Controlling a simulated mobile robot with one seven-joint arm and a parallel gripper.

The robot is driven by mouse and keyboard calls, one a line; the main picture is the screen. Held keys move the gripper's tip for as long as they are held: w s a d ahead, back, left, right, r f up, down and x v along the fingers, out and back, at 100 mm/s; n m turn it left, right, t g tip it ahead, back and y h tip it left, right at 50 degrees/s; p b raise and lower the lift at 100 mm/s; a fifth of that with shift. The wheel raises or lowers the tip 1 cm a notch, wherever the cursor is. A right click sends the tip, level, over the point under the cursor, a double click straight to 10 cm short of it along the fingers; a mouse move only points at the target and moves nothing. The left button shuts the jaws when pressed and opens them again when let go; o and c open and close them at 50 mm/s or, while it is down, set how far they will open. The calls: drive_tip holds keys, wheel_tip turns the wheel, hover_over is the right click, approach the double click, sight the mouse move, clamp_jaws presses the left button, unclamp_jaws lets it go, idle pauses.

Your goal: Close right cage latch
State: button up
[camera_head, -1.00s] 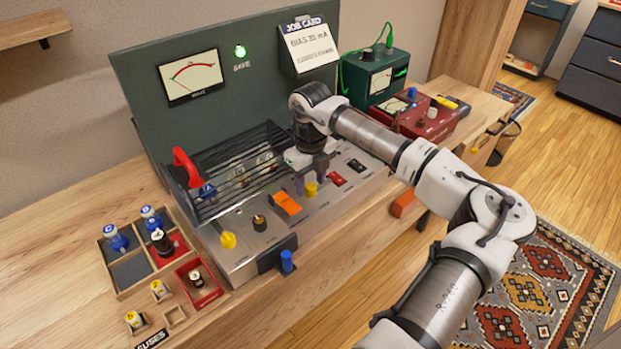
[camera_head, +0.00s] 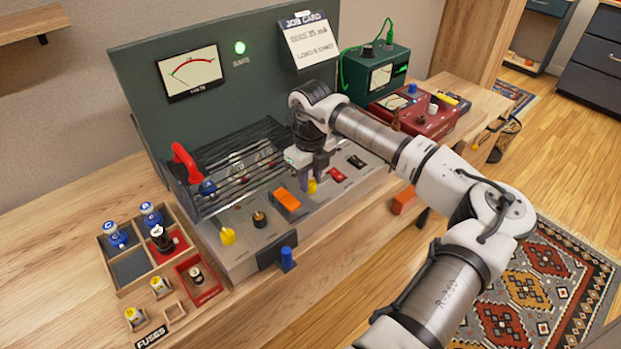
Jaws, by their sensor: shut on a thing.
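The wire cage (camera_head: 245,165) stands on the metal deck of the amp, its dark bars running across, with a red handle (camera_head: 186,163) at its left end. A yellow latch knob (camera_head: 312,187) sits at the cage's right front, partly hidden by my fingers. My gripper (camera_head: 312,180) points down there and is shut on this knob, as far as the view shows. A second yellow knob (camera_head: 228,236) stands at the cage's left front. My wrist hides the cage's right end, so how the right latch meets the cage cannot be seen.
An orange switch (camera_head: 287,199), a black knob (camera_head: 259,219) and a red rocker (camera_head: 337,174) sit on the deck near my gripper. A fuse tray (camera_head: 120,285) lies at left. A green box (camera_head: 376,72) and a red box (camera_head: 427,115) stand at right.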

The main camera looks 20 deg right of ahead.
sight(310, 181)
drive_tip(key=n+b, duration=0.3)
drive_tip(key=shift+f, duration=0.15)
drive_tip(key=n+b, duration=0.3)
drive_tip(key=n, duration=0.2)
drive_tip(key=shift+n, duration=0.4)
drive_tip(key=n+b, duration=0.1)
drive_tip(key=n, duration=0.3)
drive_tip(key=shift+n, duration=0.3)
drive_tip(key=shift+r+n+b, duration=0.2)
drive_tip(key=shift+n+b, duration=0.3)
drive_tip(key=shift+n, duration=1.5)
drive_tip(key=o, duration=1)
drive_tip(key=shift+c, duration=0.2)
drive_tip(key=shift+r, duration=0.1)
wheel_tip(310, 181, up, 14)
drive_tip(key=shift+b, duration=0.35)
